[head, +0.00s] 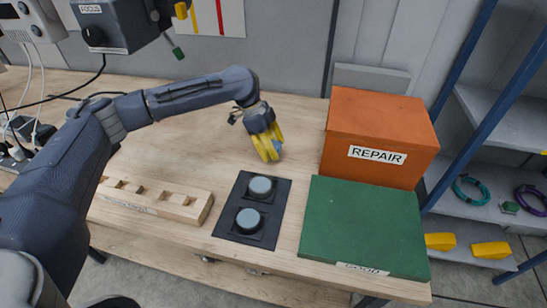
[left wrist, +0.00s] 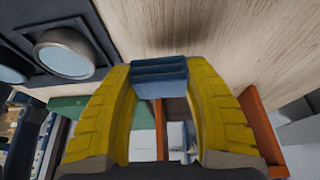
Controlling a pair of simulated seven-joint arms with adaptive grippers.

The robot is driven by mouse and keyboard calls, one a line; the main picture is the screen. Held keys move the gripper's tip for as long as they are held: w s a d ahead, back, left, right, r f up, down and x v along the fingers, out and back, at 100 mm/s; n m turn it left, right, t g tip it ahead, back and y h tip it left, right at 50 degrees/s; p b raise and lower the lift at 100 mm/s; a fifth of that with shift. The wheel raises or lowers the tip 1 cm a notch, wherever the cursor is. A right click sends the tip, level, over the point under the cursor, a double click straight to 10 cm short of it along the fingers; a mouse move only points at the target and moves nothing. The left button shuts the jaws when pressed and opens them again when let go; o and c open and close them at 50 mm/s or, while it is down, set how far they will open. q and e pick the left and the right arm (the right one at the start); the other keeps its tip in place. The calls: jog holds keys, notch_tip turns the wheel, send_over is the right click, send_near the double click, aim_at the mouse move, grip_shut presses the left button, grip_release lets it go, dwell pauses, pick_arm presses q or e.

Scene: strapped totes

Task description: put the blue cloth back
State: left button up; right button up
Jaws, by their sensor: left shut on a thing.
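My left gripper (head: 268,146) has yellow fingers and is shut on a small blue cloth (left wrist: 160,77). In the left wrist view, the cloth looks like a folded block pinched between the fingertips of the gripper (left wrist: 160,85). In the head view only a bit of the cloth (head: 278,145) shows past the fingers. The gripper points down over the wooden table, left of the orange REPAIR box. I cannot tell whether the cloth touches the table. My right gripper is in neither view.
The orange REPAIR box (head: 380,120) and the green box (head: 362,225) stand at the table's right. A dark panel with two round grey-blue buttons (head: 234,232) lies near the front edge. A wooden block with square holes (head: 150,198) lies left. Bare table surrounds the gripper.

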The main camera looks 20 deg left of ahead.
aim_at(273, 162)
pick_arm(q)
jog(key=shift+f, duration=2.15)
jog(key=o, duration=1.2)
jog(key=shift+f, duration=0.1)
jog(key=v, duration=1.2)
